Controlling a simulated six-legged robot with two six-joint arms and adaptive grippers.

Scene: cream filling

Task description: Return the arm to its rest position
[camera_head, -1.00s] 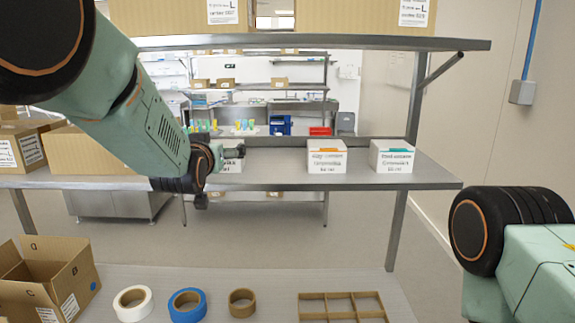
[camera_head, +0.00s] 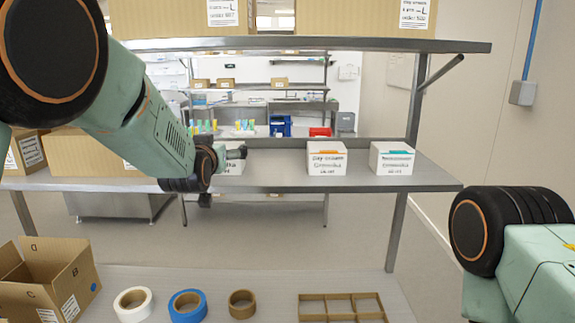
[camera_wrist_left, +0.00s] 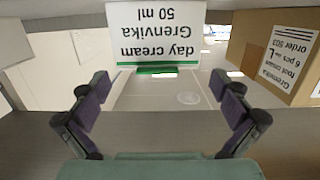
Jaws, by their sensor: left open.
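My left arm reaches in from the left in the head view. Its gripper (camera_head: 236,153) is at the middle shelf, in front of a white box (camera_head: 236,166) that it partly hides. In the left wrist view the gripper (camera_wrist_left: 163,94) is open, with nothing between its fingers. A white day cream box (camera_wrist_left: 155,35) with a green strip appears upside down beyond the fingers, apart from them. Part of my right arm shows at the lower right of the head view; its gripper is not in view.
Two white boxes, one orange-marked (camera_head: 326,159) and one teal-marked (camera_head: 391,158), stand on the metal shelf (camera_head: 290,180). An open carton (camera_head: 70,280), tape rolls (camera_head: 187,306) and a divider (camera_head: 342,307) lie on the table below. A brown carton (camera_wrist_left: 275,55) is right in the wrist view.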

